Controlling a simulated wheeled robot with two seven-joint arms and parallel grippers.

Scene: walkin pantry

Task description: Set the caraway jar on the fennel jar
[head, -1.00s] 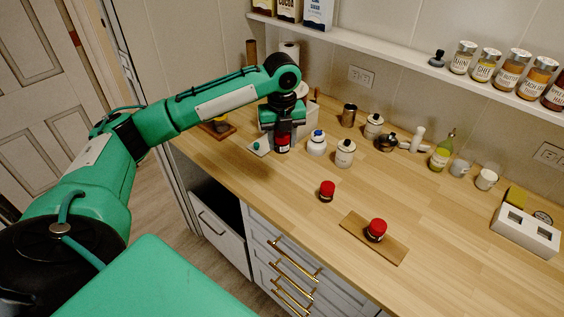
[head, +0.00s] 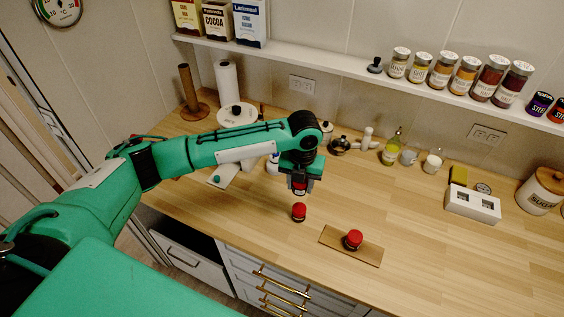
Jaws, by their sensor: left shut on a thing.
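My left gripper (head: 299,182) is shut on a small dark jar with red on it (head: 299,188) and holds it in the air, with the gripper hiding its upper part. In the picture it is just above a red-lidded jar (head: 299,212) that stands upright on the counter; a small gap shows between them. Another red-lidded jar (head: 353,240) stands on a thin wooden board (head: 333,237) to the right. The labels of these jars are too small to read, so I cannot tell which is caraway or fennel. My right gripper is not in view.
The wooden counter (head: 430,245) is clear at the front right. Behind the arm stand a smoker-like pan (head: 340,146), an oil bottle (head: 393,148) and cups. A white block (head: 472,206) sits at the right. A shelf (head: 330,58) with spice jars runs along the wall.

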